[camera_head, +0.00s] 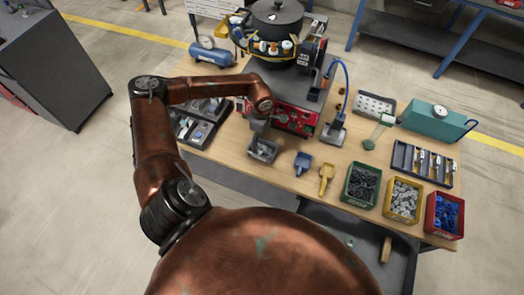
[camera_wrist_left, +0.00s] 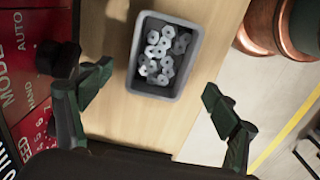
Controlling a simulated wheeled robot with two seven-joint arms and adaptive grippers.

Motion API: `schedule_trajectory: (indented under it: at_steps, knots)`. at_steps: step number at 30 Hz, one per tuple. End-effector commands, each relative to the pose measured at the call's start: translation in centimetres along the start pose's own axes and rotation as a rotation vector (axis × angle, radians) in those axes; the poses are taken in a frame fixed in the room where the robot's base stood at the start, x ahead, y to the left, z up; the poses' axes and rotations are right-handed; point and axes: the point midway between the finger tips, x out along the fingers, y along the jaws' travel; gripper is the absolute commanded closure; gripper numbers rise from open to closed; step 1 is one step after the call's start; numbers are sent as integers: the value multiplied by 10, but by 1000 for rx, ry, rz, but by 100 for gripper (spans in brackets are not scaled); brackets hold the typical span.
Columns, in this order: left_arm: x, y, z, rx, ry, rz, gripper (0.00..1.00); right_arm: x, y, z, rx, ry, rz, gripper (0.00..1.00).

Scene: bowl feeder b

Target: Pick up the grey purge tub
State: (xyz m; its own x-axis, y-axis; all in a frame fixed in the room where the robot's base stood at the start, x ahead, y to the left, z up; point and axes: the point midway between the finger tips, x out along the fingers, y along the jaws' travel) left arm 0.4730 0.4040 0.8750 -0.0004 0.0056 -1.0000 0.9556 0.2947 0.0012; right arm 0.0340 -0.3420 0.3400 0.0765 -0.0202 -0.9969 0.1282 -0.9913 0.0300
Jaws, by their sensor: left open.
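The grey purge tub (camera_head: 262,158) stands upright near the front edge of the wooden table, in front of the red control panel. In the left wrist view the tub (camera_wrist_left: 139,66) has a thin grey rim and holds several light grey nuts. My left gripper (camera_head: 257,137) points down over the back side of the tub, and the arm hides part of the scene behind it. In the wrist view the left gripper's (camera_wrist_left: 155,103) fingers are spread wide, with bare table between the tips and the tub just beyond. My right gripper does not show.
A blue scoop (camera_head: 302,162) and a yellow scoop (camera_head: 326,178) lie right of the tub. Green (camera_head: 361,184), yellow (camera_head: 402,199) and red (camera_head: 444,215) bins of parts line the front right. The red control panel (camera_head: 295,118) stands close behind the tub. A dark tray (camera_head: 200,122) lies to its left.

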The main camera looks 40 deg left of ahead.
Motion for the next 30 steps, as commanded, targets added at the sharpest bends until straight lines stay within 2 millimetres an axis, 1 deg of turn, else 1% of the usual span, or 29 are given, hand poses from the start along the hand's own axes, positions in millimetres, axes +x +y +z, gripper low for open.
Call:
schedule_trajectory:
  at_steps: [3, 8, 11, 15, 18, 25, 30]
  knots:
    - [15, -1, 1, 0, -2, -2, 18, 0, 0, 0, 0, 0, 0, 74]
    - [26, -2, 2, -1, -3, -3, 18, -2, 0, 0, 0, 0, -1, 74]
    - [38, -2, 4, -1, -4, -3, 18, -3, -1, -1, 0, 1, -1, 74]
    - [60, -2, 6, -2, -5, -3, 18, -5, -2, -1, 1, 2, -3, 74]
    - [70, -2, 6, -2, -5, -3, 18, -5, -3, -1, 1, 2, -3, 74]
    - [71, -2, 6, -1, -5, -1, 19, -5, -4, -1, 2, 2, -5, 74]
    - [71, -2, 6, -1, -5, -1, 31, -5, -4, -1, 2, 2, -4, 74]
